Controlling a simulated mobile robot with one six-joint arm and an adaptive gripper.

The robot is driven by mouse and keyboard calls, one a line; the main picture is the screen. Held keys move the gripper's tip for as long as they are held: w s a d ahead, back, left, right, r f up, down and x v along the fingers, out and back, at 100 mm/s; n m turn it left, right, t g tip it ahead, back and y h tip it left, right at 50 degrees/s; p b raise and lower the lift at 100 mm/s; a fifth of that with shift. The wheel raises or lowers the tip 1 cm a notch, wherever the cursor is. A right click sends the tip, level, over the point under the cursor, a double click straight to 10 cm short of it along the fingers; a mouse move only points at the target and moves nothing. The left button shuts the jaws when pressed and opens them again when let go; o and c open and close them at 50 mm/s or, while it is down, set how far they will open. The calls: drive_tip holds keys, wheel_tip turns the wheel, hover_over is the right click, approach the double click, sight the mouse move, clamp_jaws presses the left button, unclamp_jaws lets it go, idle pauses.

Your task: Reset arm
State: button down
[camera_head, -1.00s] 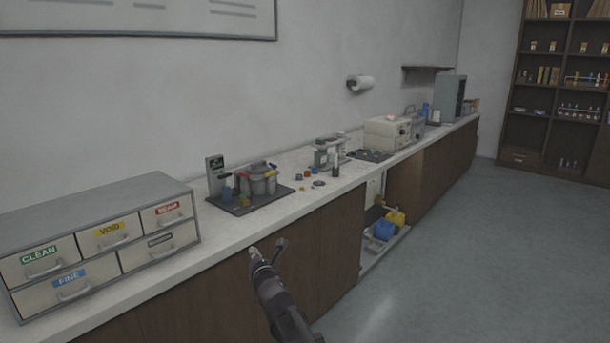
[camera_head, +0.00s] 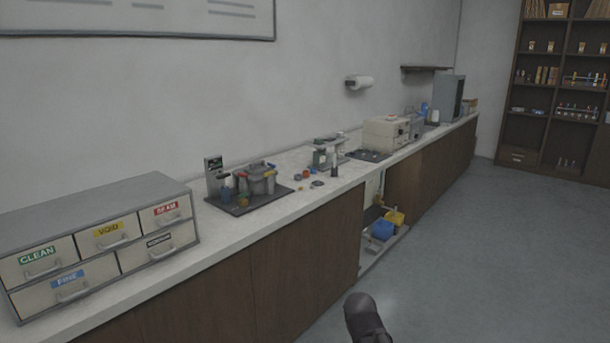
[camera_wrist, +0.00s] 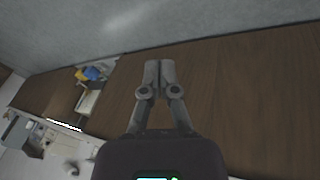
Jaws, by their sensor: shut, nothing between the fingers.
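My gripper (camera_wrist: 159,68) shows in the wrist view with its two fingers together, shut and empty. Behind its fingertips is the brown cabinet front (camera_wrist: 230,85) below the counter; nothing touches the fingers. In the head view only a dark part of my arm shows at the bottom, right of centre, in front of the cabinet and floor. The fingers are out of that view.
The counter (camera_head: 225,238) runs along the wall. It carries a labelled drawer unit (camera_head: 105,235), a dark tray (camera_head: 235,208) with a pot (camera_head: 262,182), and a beige machine (camera_head: 385,132). Blue (camera_head: 382,230) and yellow (camera_head: 395,217) containers sit in an open bay below. Floor (camera_head: 480,250) at right is clear.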

drive_tip(key=s+d+f+m+g+y, duration=0.15)
drive_tip(key=s+m+g, duration=0.3)
drive_tip(key=s, duration=0.45)
wheel_tip(320, 180, up, 18)
drive_tip(key=p, duration=1.7)
drive_tip(key=shift+w+d+m+t+p, duration=0.25)
drive_tip(key=shift+m+t+p, duration=0.1)
drive_tip(key=shift+m, duration=0.1)
drive_tip(key=shift+f, duration=0.1)
